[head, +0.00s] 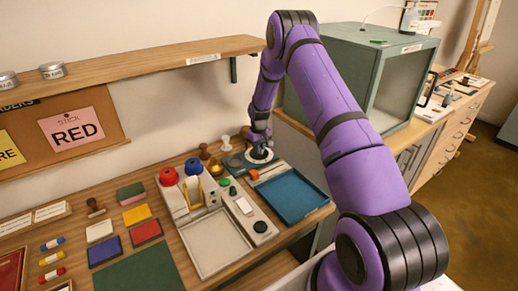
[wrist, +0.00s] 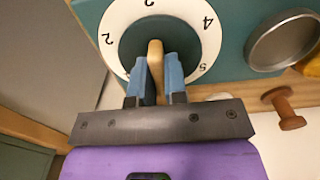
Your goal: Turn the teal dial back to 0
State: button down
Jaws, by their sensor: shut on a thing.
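The teal dial (wrist: 140,40) shows in the wrist view as a dark round knob with a tan grip bar (wrist: 155,58) across it. A white number ring (wrist: 205,30) surrounds it, with 2, 4 and 5 readable and another digit cut off at the top edge. My gripper (wrist: 157,75) has its two blue fingers closed on either side of the tan bar. In the head view my gripper (head: 261,140) reaches down onto the white ring (head: 260,157) at the back of the table. The fingers hide part of the dial and ring, and I cannot see the 0.
A round metal-rimmed dish (wrist: 284,40) and a brown wooden knob (wrist: 287,108) are right of the dial in the wrist view. In the head view a blue tray (head: 290,196) lies in front of the dial, and a green cabinet (head: 345,65) stands behind to the right.

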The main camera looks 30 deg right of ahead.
jog(key=c, duration=1.1)
grip_release()
jog(key=shift+c, duration=0.2)
notch_tip(320, 180, up, 11)
jog(key=shift+f, duration=0.1)
